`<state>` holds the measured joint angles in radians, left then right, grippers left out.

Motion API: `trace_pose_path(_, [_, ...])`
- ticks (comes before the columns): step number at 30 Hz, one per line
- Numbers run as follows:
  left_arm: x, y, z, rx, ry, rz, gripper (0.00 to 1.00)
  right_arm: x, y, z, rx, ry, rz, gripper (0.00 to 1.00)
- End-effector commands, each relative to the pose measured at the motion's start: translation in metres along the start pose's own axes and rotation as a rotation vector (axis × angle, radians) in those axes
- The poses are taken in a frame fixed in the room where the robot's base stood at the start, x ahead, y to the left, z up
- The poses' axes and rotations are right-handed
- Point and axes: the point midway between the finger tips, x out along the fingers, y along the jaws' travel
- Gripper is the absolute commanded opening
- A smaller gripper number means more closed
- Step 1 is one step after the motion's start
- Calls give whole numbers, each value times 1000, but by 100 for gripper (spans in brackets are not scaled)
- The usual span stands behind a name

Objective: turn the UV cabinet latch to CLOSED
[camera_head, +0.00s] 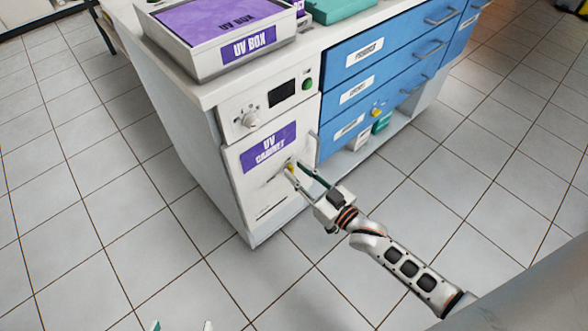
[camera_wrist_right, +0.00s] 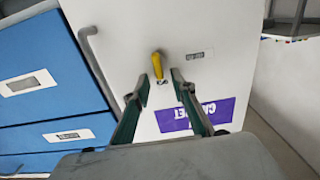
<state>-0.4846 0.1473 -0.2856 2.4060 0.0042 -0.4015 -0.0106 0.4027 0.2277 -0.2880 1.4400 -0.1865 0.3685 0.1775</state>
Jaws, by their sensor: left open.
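The white UV cabinet door (camera_head: 250,193) is shut in the head view, with a purple UV CABINET label (camera_head: 268,148). Its yellow latch (camera_head: 290,170) sits below the label; in the right wrist view the latch (camera_wrist_right: 157,64) stands roughly upright in the picture. My right gripper (camera_head: 295,175) is at the latch, partly covering it. In the right wrist view its fingers (camera_wrist_right: 160,80) are apart, one tip on each side of the latch; I cannot tell if they touch it. My left gripper (camera_head: 182,326) shows only its open fingertips at the bottom edge.
The control panel (camera_head: 268,98) has a knob (camera_head: 250,118) and a green button (camera_head: 307,84). A UV box (camera_head: 213,60) stands on top. Blue drawers (camera_head: 375,75) with protruding handles adjoin right. A grey door handle (camera_wrist_right: 92,60) lies near the latch. Open tiled floor surrounds the cabinet.

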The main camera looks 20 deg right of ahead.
Motion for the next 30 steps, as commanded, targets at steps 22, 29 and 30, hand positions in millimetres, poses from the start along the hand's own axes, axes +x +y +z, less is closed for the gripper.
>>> trace_pose_path(22, [1, 3, -6, -12, 14, 5, 62, 13, 0, -1, 0, 1, 0, 0])
trace_pose_path(29, [1, 2, -6, -9, 14, 2, 62, 14, -1, -2, -30, 3, 0, 0])
trace_pose_path(30, [1, 1, -6, -8, 14, 1, 62, 14, -1, -2, -44, 3, 0, 0])
